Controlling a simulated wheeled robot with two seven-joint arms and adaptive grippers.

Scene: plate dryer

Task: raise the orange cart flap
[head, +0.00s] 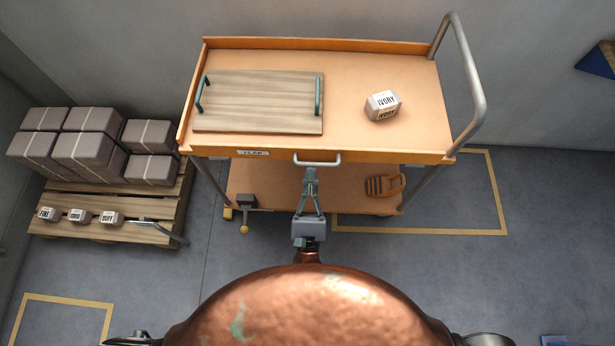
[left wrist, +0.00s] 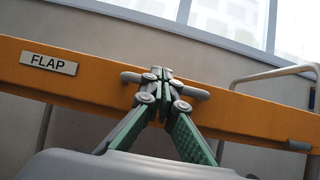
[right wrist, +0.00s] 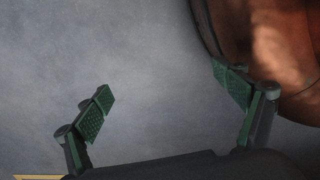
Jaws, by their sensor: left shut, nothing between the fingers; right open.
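The orange cart (head: 350,65) stands ahead of me. Its front orange strip, the flap (head: 400,156), carries a FLAP label (head: 252,153), readable in the left wrist view (left wrist: 48,63). A grey bar handle (head: 333,162) sits on the flap, right of the label; its ends show in the left wrist view (left wrist: 196,93). My left gripper (head: 311,172) is shut at the handle's middle, its fingertips (left wrist: 161,73) together in front of it. They hide that stretch, and I cannot tell if they touch it. My right gripper (right wrist: 163,82) is open and empty above bare floor.
On the cart top are a wooden tray (head: 260,100) with green handles and an IVORY block (head: 382,105). The lower shelf (head: 270,195) holds a brown slatted object (head: 384,185). A pallet (head: 160,205) with several boxes stands left. A push rail (head: 468,75) rises at right.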

